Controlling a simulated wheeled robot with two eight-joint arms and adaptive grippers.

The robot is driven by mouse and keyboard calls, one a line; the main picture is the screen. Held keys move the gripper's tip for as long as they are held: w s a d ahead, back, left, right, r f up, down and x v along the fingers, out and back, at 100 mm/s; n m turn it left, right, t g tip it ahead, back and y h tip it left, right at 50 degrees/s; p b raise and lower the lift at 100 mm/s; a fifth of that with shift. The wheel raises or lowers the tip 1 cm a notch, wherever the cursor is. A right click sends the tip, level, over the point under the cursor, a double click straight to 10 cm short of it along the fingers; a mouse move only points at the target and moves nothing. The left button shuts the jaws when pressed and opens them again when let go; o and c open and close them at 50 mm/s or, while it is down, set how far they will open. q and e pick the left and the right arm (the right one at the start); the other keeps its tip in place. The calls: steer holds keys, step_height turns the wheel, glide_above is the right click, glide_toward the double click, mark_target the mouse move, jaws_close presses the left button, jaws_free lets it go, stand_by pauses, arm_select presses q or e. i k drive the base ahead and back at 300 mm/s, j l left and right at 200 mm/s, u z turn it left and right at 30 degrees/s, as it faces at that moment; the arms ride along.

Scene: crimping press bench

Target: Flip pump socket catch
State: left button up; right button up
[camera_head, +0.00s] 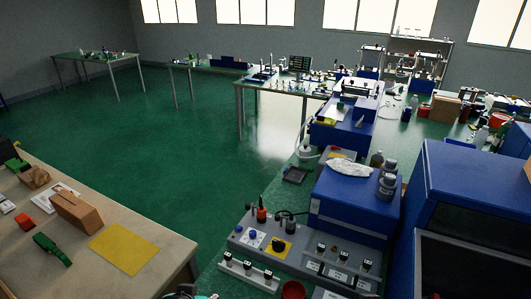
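A grey panel (253,245) lies at the bottom centre, in front of a blue box. It carries a white plate with a blue knob (253,235), a yellow plate with a black knob (279,246), and an upright red-and-dark part (261,214). Several small black switch-like parts stand on its right side, and a pale strip (247,271) with more of them runs along its front. I cannot tell which part is the pump socket or its catch; labels are too small to read. Neither gripper shows clearly.
A blue box (350,208) with a crumpled white bag (350,168) and grey jars stands behind the panel. A large blue cabinet (470,200) blocks the right. A red cup (293,290) and a partly cut-off dark object (184,292) sit at the bottom edge. Green floor lies left.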

mark_target(248, 207)
steer(key=i+j+z, duration=0.1)
steer(key=j+z, duration=0.2)
steer(key=z, duration=0.15)
steer(key=j+z, duration=0.4)
